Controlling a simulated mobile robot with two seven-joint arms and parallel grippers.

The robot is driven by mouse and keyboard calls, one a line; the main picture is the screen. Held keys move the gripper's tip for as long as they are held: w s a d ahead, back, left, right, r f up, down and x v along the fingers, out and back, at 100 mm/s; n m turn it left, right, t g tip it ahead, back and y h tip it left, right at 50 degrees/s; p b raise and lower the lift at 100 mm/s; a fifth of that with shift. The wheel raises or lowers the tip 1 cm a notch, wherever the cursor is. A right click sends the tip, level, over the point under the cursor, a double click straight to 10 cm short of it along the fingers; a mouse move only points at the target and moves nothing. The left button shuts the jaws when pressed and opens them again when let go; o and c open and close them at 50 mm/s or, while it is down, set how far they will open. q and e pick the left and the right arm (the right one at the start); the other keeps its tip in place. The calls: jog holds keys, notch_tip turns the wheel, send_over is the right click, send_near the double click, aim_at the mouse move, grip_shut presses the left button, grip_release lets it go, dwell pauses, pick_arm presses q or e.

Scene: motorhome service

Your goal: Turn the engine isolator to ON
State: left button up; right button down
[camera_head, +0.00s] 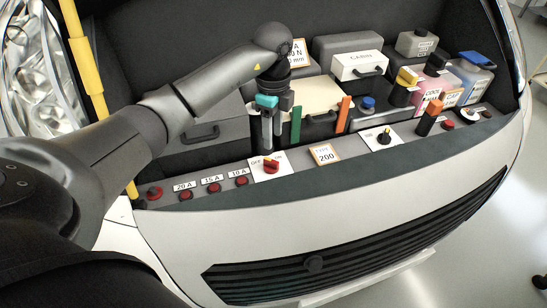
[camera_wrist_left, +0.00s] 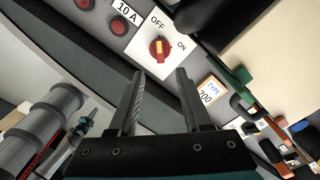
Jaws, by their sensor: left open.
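The engine isolator appears to be the red rotary knob (camera_head: 271,167) on a white plate marked OFF and ON, set in the grey front panel. In the left wrist view the red knob (camera_wrist_left: 160,48) has a yellow stripe lying roughly along the line toward the OFF mark (camera_wrist_left: 157,22). The ON mark (camera_wrist_left: 182,45) is to its right. My left gripper (camera_head: 272,143) is open and empty, just above the knob. In the left wrist view its fingertips (camera_wrist_left: 160,75) are either side of the knob's line and apart from it. My right gripper is not in view.
Red breaker buttons (camera_head: 214,188) sit left of the knob on the panel. A "TYPE 200" label (camera_head: 324,154) and a black rotary switch (camera_head: 384,138) are to the right. Behind stand a green tab (camera_head: 296,124), an orange tab (camera_head: 344,110) and a cream-topped box (camera_head: 312,92).

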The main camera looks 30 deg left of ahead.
aim_at(273, 161)
pick_arm(q)
notch_tip(273, 161, down, 9)
jog(key=shift+r+b, duration=0.1)
jog(key=shift+b, duration=0.4)
grip_shut()
dwell(0.4)
